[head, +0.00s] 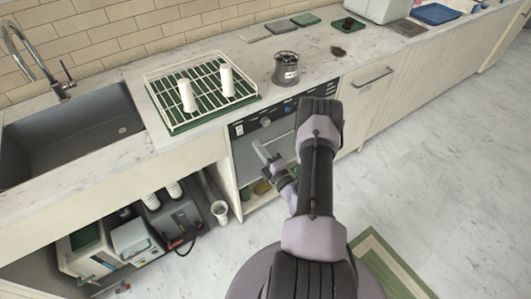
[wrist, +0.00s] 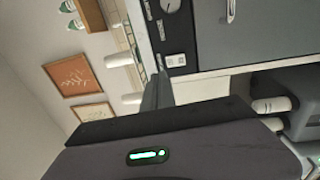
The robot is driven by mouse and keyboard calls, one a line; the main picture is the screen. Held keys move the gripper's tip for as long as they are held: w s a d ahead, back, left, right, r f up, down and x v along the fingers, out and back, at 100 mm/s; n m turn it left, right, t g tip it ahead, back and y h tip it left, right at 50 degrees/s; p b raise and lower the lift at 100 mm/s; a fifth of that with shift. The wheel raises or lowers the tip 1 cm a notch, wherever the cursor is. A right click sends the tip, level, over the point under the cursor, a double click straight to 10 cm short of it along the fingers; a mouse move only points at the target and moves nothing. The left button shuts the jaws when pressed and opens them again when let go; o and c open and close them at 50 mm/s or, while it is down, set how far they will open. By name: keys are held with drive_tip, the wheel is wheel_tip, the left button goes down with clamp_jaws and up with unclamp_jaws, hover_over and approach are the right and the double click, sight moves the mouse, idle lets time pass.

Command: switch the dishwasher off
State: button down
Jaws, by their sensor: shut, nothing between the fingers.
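The dishwasher stands under the counter, its grey door (wrist: 265,35) and dark control panel (head: 266,120) facing me. In the wrist view the panel is turned sideways, with a round dial (wrist: 170,5) and a small white switch (wrist: 176,60) at its end. The dial also shows in the head view (head: 265,122). My gripper (head: 259,147) is shut and empty in front of the dishwasher's left part, below the panel in the head view. In the wrist view its fingers (wrist: 156,88) point close to the white switch; I cannot tell whether they touch. The switch's position is unclear.
A green rack (head: 172,125) with two white cups stands on the counter above. The sink (head: 75,130) is at the left, with appliances (head: 175,215) on the open shelf below.

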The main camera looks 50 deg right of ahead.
drive_tip(key=s, duration=0.3)
drive_tip(key=s+a, duration=0.1)
drive_tip(key=shift+s+r+p, duration=0.2)
drive_tip(key=shift+r+p, duration=0.15)
drive_tip(key=shift+p, duration=0.05)
